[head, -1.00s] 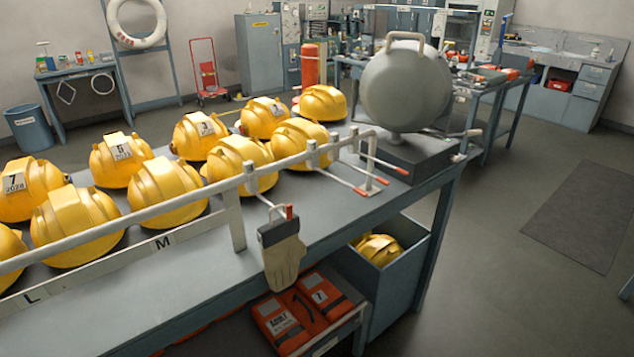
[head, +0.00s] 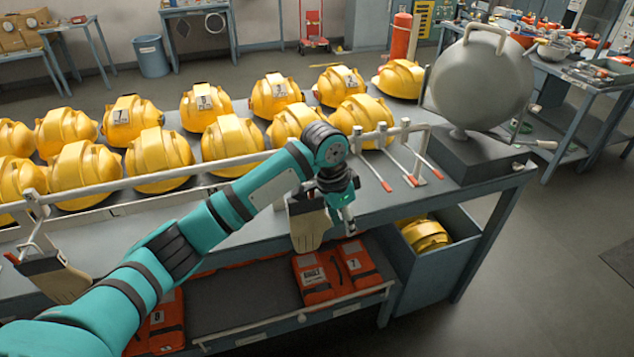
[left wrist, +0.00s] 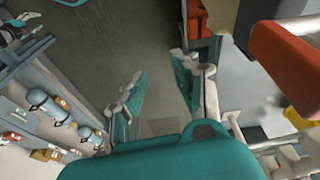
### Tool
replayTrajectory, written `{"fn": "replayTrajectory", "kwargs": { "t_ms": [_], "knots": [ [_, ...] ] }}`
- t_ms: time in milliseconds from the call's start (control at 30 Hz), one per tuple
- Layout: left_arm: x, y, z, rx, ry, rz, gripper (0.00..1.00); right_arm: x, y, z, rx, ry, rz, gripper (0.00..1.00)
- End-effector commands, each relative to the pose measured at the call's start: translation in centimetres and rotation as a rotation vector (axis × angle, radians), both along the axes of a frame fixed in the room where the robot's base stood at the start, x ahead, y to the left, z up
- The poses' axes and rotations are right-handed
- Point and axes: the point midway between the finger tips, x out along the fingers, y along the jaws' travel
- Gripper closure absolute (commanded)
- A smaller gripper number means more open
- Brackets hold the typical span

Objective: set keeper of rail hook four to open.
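A pale rail (head: 240,160) runs along the front of the bench. From it hang a left glove (head: 62,285), a middle glove (head: 310,230), and red-tipped hooks to the right, such as one with a red tip (head: 386,186). Numbers on the hooks cannot be read, so I cannot tell which is four. My left gripper (head: 347,218) is just right of the middle glove, in front of the bench edge. In the left wrist view its fingers (left wrist: 157,75) are apart with nothing between. A large orange-red tip (left wrist: 285,55) is close at right there. My right gripper does not show.
Yellow helmets (head: 158,158) fill the bench behind the rail. Orange packs (head: 322,275) lie on the lower shelf, with a helmet bin (head: 465,235) beside. Floor at right is clear.

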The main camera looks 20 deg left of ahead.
Motion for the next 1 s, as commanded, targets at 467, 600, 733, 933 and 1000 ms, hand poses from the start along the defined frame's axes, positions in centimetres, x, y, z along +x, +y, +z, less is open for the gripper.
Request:
{"fn": "replayTrajectory", "kwargs": {
  "t_ms": [467, 600, 733, 933, 1000],
  "knots": [
    [-0.3, 6.5, 23.0, 0.246, 0.036, -0.103, 0.70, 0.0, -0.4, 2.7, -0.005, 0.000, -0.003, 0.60],
    [-0.7, 7.0, 24.3, 0.263, 0.046, -0.107, 0.70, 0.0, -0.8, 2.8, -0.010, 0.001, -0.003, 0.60],
    [-0.7, 7.1, 23.0, 0.262, 0.050, -0.109, 0.70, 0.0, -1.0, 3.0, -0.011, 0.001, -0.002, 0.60],
    [-0.4, 7.4, 19.4, 0.263, 0.050, -0.108, 0.70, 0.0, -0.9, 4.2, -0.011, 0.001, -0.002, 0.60],
    [-0.3, 7.4, 17.9, 0.262, 0.049, -0.108, 0.70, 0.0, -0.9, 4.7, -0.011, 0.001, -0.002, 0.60]
  ]
}}
